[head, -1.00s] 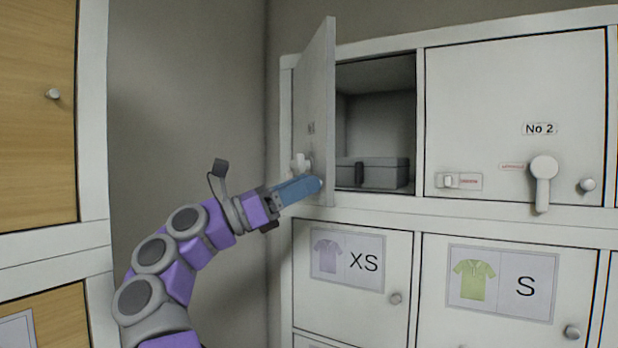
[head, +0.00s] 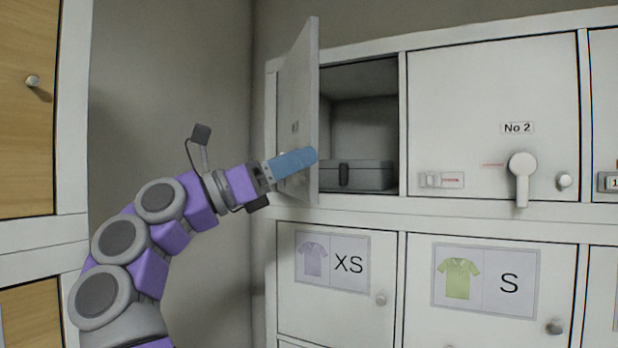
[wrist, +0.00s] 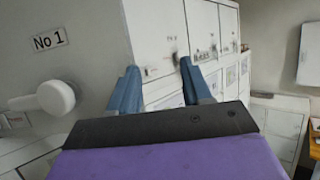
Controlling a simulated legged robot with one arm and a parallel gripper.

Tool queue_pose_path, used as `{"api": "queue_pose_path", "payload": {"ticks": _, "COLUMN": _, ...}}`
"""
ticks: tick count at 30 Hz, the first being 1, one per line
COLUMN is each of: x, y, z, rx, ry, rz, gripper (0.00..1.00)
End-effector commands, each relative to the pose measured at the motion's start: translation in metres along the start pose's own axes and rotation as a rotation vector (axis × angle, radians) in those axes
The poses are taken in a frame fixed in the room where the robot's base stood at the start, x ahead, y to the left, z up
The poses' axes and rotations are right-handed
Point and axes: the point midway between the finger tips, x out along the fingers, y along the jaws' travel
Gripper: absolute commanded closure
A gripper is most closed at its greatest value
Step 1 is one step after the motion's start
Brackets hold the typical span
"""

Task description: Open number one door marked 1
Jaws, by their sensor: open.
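The number one door (head: 297,115) stands swung open on the left of the upper row in the head view, seen nearly edge-on. Its "No 1" label (wrist: 49,40) and a white handle (wrist: 54,97) show close up at the left of the wrist view. My gripper (head: 314,157) is at the door's outer face; the blue fingers show apart in the wrist view (wrist: 158,82) with nothing between them. I cannot tell whether a finger touches the door. Inside the open compartment (head: 362,110) lies a grey case (head: 357,176) with a dark clasp.
The shut No 2 door (head: 470,90) with a white lever handle (head: 522,178) is to the right. Shut doors marked XS (head: 337,318) and S (head: 490,325) are below. A wood-fronted cabinet (head: 28,130) stands at the left.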

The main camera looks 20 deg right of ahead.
Motion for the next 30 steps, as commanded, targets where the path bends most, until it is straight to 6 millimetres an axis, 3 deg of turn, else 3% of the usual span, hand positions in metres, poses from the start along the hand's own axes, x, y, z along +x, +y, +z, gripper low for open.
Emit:
{"api": "queue_pose_path", "payload": {"ticks": 9, "x": -0.001, "y": -0.055, "z": 0.000, "rx": 0.003, "ry": -0.002, "rz": 0.003, "gripper": 0.51}}
{"api": "queue_pose_path", "payload": {"ticks": 15, "x": 0.002, "y": -0.082, "z": 0.004, "rx": 0.001, "ry": -0.001, "rz": 0.003, "gripper": 0.51}}
{"api": "queue_pose_path", "payload": {"ticks": 28, "x": 0.003, "y": -0.091, "z": 0.007, "rx": -0.003, "ry": -0.003, "rz": 0.003, "gripper": 0.51}}
{"api": "queue_pose_path", "payload": {"ticks": 30, "x": 0.004, "y": -0.091, "z": 0.008, "rx": -0.003, "ry": -0.006, "rz": 0.003, "gripper": 0.58}}
